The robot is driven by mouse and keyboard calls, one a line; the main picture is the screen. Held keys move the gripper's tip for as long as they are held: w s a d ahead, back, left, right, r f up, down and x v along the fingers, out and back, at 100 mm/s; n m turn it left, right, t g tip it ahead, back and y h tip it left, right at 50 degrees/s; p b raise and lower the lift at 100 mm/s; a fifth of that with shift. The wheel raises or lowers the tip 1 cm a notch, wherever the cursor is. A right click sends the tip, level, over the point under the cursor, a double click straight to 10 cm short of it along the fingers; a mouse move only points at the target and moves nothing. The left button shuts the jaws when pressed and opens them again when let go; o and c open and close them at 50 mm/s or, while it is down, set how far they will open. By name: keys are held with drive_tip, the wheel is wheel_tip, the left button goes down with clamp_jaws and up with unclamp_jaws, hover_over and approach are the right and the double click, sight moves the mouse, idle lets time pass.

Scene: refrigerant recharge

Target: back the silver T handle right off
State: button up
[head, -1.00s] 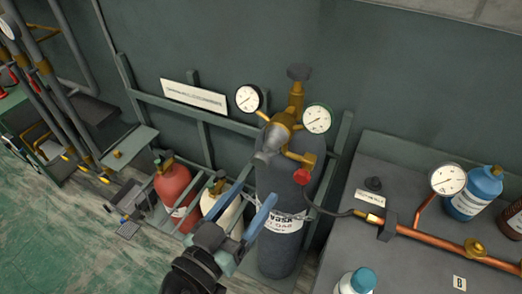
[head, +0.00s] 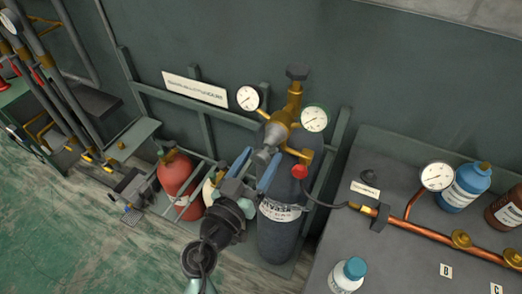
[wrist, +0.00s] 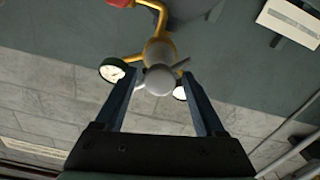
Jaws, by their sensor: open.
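The silver T handle (head: 263,155) sticks out from the front of the brass regulator (head: 277,134) on top of the dark grey cylinder (head: 284,232). In the wrist view the T handle (wrist: 159,80) shows a round grey end and a thin cross bar, ahead of my fingers and between their tips in the picture. My gripper (head: 255,168) is open and empty, with its two blue fingers pointing at the handle. The wrist view also shows my gripper (wrist: 159,78) spread wide. I cannot tell whether the fingertips are level with the bar.
Two round gauges, left (head: 248,97) and right (head: 314,118), flank the regulator. A red knob (head: 299,171) and a hose sit just right of the handle. A red cylinder (head: 178,175) stands to the left. The grey bench (head: 400,262) with copper pipe and bottles fills the right.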

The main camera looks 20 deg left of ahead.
drive_tip(key=shift+w, duration=0.5)
clamp_jaws()
